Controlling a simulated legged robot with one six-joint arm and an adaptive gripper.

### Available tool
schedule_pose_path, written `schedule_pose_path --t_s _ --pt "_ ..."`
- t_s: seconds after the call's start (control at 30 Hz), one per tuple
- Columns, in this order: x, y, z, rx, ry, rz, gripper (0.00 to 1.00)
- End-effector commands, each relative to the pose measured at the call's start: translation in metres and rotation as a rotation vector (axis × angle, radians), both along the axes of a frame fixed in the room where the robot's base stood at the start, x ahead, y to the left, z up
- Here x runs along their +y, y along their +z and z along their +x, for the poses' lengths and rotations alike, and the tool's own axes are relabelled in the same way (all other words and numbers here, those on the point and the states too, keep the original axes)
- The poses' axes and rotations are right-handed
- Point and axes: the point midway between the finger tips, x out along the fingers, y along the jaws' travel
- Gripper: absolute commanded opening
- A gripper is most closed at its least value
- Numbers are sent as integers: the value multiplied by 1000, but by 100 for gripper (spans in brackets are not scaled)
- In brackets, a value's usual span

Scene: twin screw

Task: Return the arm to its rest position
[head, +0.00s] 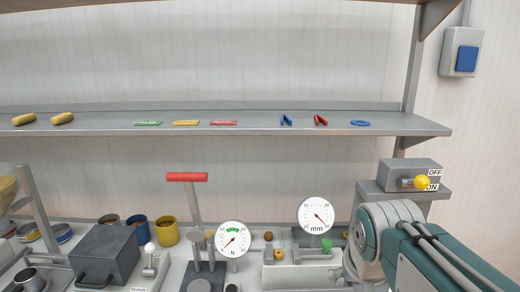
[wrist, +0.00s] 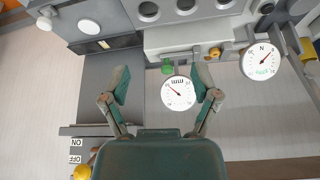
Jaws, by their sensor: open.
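My arm, with its teal and grey links, fills the lower right of the head view. My gripper (wrist: 162,80) shows in the wrist view with its two green fingers spread wide and nothing between them. A round mm gauge (wrist: 178,93) shows in the gap between the fingers, beyond them. I cannot make out the gripper's fingers in the head view. The mm gauge also stands left of my arm in the head view (head: 315,215).
A grey switch box (head: 412,175) with a yellow knob (head: 422,183) stands close behind my arm. A shelf (head: 250,127) with small coloured parts runs above. A red-handled press (head: 187,177), an N gauge (head: 232,239) and a dark box (head: 107,252) crowd the bench.

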Motion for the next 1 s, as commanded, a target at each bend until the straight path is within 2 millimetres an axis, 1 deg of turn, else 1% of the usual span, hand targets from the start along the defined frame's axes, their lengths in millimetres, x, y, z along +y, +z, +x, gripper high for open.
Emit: schedule_pose_path --t_s 0.03,0.2,0.3,0.4,0.5,0.6,1.0 --pt "0 -4 -14 -7 15 -2 78" --pt "3 -23 -53 -24 70 -6 78" --pt "4 -35 -74 -35 100 -8 78" --pt "6 -45 -88 -43 123 -12 78" --pt "6 -52 -97 -48 137 -14 78" --pt "6 -54 -99 -48 143 -15 78" --pt "7 -54 -99 -47 143 -15 78"
